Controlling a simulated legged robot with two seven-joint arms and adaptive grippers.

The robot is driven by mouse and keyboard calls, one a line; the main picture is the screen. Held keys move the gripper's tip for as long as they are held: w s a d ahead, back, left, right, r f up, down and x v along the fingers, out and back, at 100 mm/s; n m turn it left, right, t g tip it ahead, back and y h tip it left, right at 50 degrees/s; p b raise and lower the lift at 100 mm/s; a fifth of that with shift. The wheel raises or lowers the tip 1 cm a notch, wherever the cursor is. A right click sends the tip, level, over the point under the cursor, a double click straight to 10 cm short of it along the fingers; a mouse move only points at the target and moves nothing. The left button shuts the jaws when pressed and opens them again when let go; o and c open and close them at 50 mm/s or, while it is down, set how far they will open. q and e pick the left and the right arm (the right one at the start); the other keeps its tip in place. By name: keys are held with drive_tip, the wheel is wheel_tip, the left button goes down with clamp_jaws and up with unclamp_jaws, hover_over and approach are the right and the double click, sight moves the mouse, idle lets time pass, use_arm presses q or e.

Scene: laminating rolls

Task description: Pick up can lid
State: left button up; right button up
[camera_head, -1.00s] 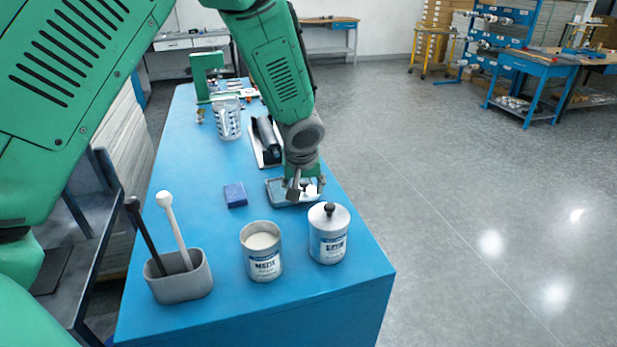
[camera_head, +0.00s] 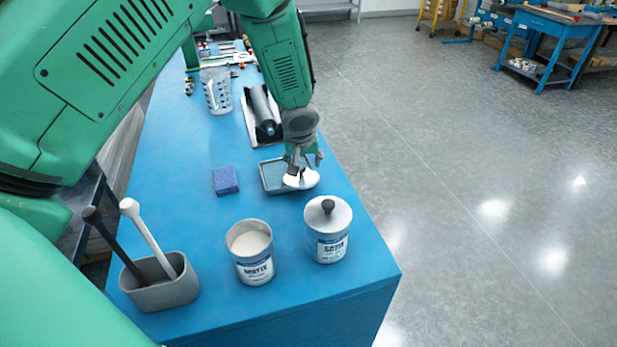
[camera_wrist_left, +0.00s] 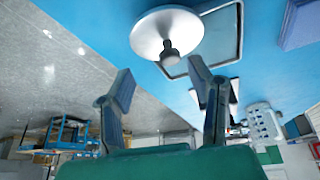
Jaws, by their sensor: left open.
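A white round can lid (camera_head: 302,180) with a knob lies tilted over the right edge of a shallow grey tray (camera_head: 264,179). My left gripper (camera_head: 304,160) is just above and behind it, open. In the left wrist view the lid (camera_wrist_left: 150,32) is just beyond the fingertips, its dark knob (camera_wrist_left: 169,53) facing my left gripper (camera_wrist_left: 160,74). The fingers look apart from the knob. An open can (camera_head: 254,270) of white content stands at the front. Beside it a second can (camera_head: 328,248) has its knobbed lid on. My right gripper is out of view.
A blue sponge block (camera_head: 225,181) lies left of the tray. A grey holder (camera_head: 165,290) with two sticks stands front left. A black roll (camera_head: 263,108) and a perforated cup (camera_head: 217,92) are farther back. The blue table's right edge is close to the tray.

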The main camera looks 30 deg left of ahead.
sight(304, 167)
use_arm(q)
drive_tip(key=a+f, duration=0.2)
drive_tip(key=a, duration=0.1)
drive_tip(key=shift+w+a+p, duration=0.1)
drive_tip(key=shift+p, duration=0.2)
drive_tip(key=w+f, duration=0.1)
drive_tip(key=w+d+f, duration=0.1)
drive_tip(key=shift+f+p, duration=0.35)
drive_tip(key=shift+w+d+f, duration=0.15)
drive_tip(key=shift+d+f, duration=0.05)
drive_tip(key=shift+s+a, duration=0.2)
drive_tip(key=shift+a, duration=0.1)
drive_tip(key=shift+c, duration=1.2)
drive_tip(key=shift+a, duration=0.2)
drive_tip(key=c, duration=0.7)
drive_tip(key=shift+a+f, duration=0.1)
clamp_jaws()
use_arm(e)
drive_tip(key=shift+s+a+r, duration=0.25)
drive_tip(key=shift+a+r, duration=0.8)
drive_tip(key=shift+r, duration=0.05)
